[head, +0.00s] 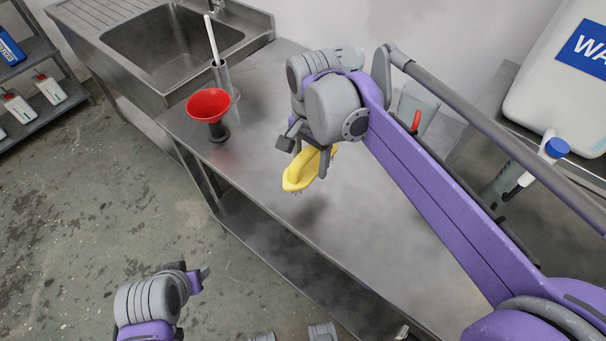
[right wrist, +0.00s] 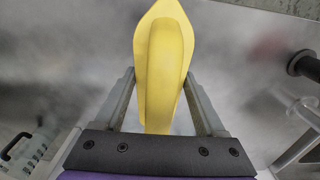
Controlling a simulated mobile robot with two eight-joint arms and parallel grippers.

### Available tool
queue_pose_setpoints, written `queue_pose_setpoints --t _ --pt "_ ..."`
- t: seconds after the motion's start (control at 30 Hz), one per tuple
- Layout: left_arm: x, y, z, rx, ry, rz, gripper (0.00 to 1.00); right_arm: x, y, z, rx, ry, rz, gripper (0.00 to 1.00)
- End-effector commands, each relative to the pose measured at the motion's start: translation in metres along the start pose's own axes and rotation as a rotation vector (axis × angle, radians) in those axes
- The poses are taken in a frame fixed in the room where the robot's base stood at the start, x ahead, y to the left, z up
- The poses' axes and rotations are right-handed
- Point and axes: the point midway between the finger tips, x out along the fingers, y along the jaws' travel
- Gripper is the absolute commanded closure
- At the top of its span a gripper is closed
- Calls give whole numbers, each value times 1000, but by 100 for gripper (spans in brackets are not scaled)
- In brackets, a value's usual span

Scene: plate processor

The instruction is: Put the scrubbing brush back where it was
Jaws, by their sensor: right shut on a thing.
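The yellow scrubbing brush (head: 299,171) is held in the air above the steel table (head: 262,205), bristles facing down, with its shadow on the tabletop below. My right gripper (head: 322,160) is shut on it. In the right wrist view the brush (right wrist: 165,65) lies between the two fingers of my right gripper (right wrist: 160,88) and points away from them. My left gripper (head: 203,279) is low at the left, over the floor and away from the table; its finger opening is not clear.
A red funnel (head: 209,104) on a dark base and a metal cylinder (head: 222,78) with a white handle stand at the table's left end. A sink (head: 170,42) is beyond. A white water container (head: 560,90) is at right. The table's middle and front are clear.

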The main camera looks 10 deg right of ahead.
Motion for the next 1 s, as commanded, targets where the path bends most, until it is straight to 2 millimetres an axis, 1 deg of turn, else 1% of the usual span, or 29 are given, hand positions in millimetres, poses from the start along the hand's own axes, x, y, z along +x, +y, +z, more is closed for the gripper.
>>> queue_pose_setpoints --t 0.23,0.3,0.47,0.63,0.73,1.0 --pt "4 0 4 0 -2 0 50 44 0 0 0 0 0 80" --pt "4 0 4 0 -3 0 50 54 0 0 0 0 0 80" --pt "5 0 5 0 -3 0 50 68 0 0 0 0 0 80" --pt "7 0 6 0 -4 0 50 92 0 0 0 0 0 80" --pt "7 0 6 0 -4 0 50 98 0 0 0 0 0 80" --pt "8 0 7 0 -4 0 50 99 0 0 0 0 0 80"
